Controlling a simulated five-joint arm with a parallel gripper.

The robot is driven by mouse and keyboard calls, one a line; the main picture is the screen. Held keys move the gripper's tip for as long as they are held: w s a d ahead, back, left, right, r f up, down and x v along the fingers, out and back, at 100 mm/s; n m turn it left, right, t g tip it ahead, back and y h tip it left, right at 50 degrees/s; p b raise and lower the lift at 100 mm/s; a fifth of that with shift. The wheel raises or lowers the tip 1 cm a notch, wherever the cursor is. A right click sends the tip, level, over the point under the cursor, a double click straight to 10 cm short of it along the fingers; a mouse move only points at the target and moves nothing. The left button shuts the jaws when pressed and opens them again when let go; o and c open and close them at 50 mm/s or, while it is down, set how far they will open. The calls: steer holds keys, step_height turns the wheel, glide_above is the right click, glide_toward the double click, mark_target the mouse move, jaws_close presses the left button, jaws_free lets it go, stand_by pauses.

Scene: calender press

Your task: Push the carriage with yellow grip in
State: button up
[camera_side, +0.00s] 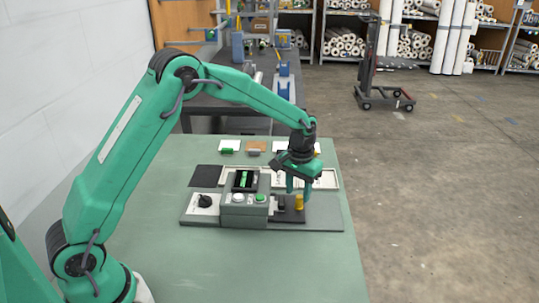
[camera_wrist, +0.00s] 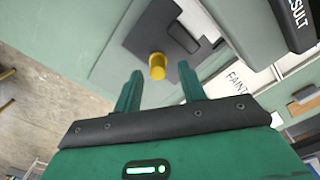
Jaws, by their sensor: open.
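The dark carriage (camera_side: 288,215) sits at the right of the grey press unit (camera_side: 245,208) on a grey base plate. Its upright yellow grip (camera_side: 299,202) stands on it and also shows in the wrist view (camera_wrist: 157,66). The carriage appears in the wrist view as a dark plate (camera_wrist: 150,38) around the grip. My gripper (camera_side: 298,191) is above the grip, pointing down, with its fingers apart. In the wrist view, the yellow grip appears between the open fingertips (camera_wrist: 160,70). I cannot tell whether either finger touches it.
The press unit has a black knob (camera_side: 205,200), a white button and a green button (camera_side: 260,197). A pale tray (camera_side: 325,180) lies behind it. Small cards (camera_side: 256,146) stand farther back. The green table (camera_side: 270,265) is clear in front.

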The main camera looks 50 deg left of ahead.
steer(key=shift+r, duration=2.4)
steer(key=shift+s+a+r, duration=0.1)
steer(key=shift+s+r, duration=0.1)
steer(key=shift+r, duration=0.25)
steer(key=s+a+r+m+t, duration=0.1)
steer(key=s+r+t, duration=0.1)
steer(key=s+r, duration=0.65)
steer(key=s+a+r+t, duration=0.15)
steer(key=s+r, duration=0.45)
steer(key=s, duration=0.6)
steer(key=s+f+t, duration=0.1)
steer(key=s+t, duration=0.1)
steer(key=s, duration=0.7)
steer(key=shift+a+m, duration=0.15)
steer(key=shift+m, duration=0.25)
steer(key=shift+f, duration=0.1)
